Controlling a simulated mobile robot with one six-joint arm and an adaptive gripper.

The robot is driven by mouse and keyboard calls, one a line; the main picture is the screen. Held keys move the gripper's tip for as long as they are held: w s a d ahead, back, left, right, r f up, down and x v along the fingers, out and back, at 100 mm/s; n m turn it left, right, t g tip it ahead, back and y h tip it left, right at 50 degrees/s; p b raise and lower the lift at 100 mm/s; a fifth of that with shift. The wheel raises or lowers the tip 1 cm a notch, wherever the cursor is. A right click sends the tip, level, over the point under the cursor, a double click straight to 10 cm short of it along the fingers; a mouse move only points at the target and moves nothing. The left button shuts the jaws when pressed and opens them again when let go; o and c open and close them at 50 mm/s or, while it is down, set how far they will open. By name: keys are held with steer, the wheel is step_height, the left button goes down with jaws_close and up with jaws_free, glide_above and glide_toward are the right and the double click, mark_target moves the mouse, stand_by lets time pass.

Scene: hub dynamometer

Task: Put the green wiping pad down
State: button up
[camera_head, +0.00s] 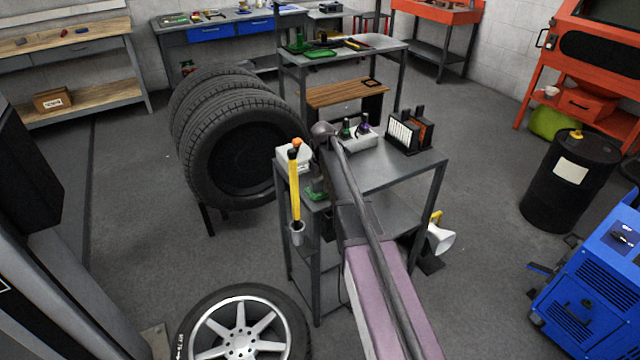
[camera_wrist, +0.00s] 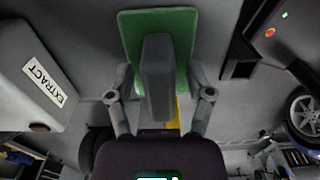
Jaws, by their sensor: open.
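The green wiping pad (camera_wrist: 185,50) shows in the wrist view as a green plate with a dark grey block (camera_wrist: 157,75), apparently its grip, standing in front of it. In the head view, green (camera_head: 315,191) shows at the near left of the grey bench (camera_head: 390,170), partly covered by my arm. My gripper (camera_wrist: 160,88) is open, with one finger on each side of the grey block. Small gaps seem to show beside the block. I cannot tell whether the pad rests fully on the bench.
A yellow-handled tool (camera_head: 294,190) stands in a holder at the bench's left edge, near a white box (camera_head: 296,158). A white tray with bottles (camera_head: 360,139) and a dark rack (camera_head: 409,133) stand farther back. Tyres (camera_head: 220,110) stand behind left. The bench's right part is clear.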

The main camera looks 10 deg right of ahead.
mark_target(322, 178)
steer(key=shift+r+p, duration=5.5)
steer(key=shift+r, duration=0.25)
steer(key=shift+s+m, duration=0.3)
steer(key=shift+s, duration=0.25)
steer(key=s+a+m, duration=0.1)
steer(key=s+m, duration=2)
steer(key=s, duration=0.7)
